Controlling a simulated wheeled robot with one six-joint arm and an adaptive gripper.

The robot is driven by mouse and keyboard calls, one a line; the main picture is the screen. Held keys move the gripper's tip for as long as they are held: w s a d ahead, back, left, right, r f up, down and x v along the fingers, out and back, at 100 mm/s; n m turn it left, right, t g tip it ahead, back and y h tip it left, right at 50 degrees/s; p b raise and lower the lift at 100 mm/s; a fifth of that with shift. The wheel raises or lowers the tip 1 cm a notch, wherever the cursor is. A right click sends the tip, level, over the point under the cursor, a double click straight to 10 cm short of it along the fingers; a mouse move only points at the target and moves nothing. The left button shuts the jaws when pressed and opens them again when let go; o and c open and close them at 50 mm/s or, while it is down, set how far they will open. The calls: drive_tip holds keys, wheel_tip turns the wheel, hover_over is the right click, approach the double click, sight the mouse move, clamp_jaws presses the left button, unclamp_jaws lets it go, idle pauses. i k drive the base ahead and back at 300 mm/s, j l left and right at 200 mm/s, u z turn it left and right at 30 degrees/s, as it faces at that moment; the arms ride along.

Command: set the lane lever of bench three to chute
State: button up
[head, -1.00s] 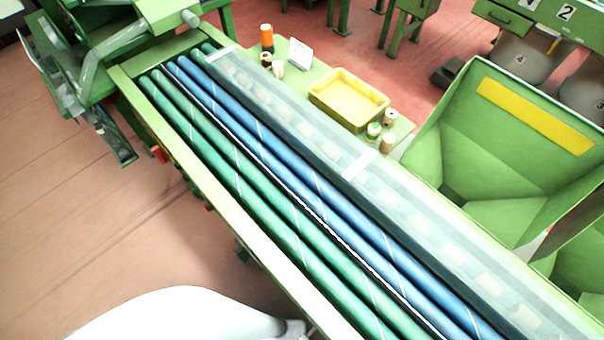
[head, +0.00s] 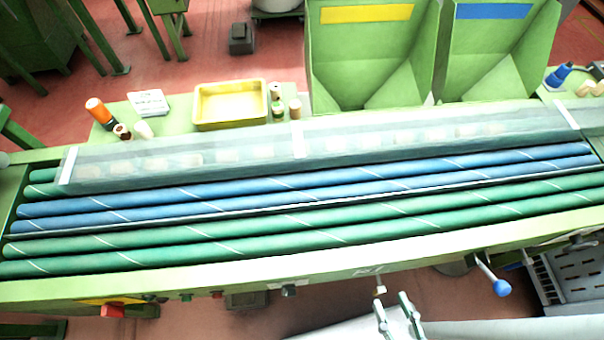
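A lever with a blue ball knob (head: 501,288) sticks out from the front rail of the roller bench (head: 330,268) at the right in the head view. Its rod slants down and right from the rail. I cannot tell whether it is the lane lever, and no chute label on it is readable. My gripper (head: 394,303) is at the bottom, in front of the rail and left of the blue knob, apart from it. Its two fingers stand apart with nothing seen between them. A small pale fitting (head: 379,291) is by the left fingertip. The bench's number is not readable.
Blue and green rollers run along the bench beside a clear cover (head: 240,153). Behind stand a yellow tray (head: 236,123), spools and two green chutes with a yellow label (head: 366,14) and a blue label (head: 493,11). A red block (head: 113,311) is at the lower left.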

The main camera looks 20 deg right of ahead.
sight(501, 288)
drive_tip(key=l+u, duration=0.1)
drive_tip(key=u, duration=0.15)
drive_tip(key=j+z, duration=0.15)
drive_tip(key=z, duration=0.3)
drive_tip(key=j+z, duration=0.15)
drive_tip(key=z, duration=0.25)
drive_tip(key=j+z, duration=0.1)
drive_tip(key=z, duration=0.35)
drive_tip(key=j+z, duration=0.15)
drive_tip(key=z, duration=0.3)
drive_tip(key=k+j+z, duration=0.1)
drive_tip(key=z, duration=0.35)
drive_tip(key=k+j+z, duration=0.15)
drive_tip(key=z, duration=0.15)
drive_tip(key=k+j, duration=0.85)
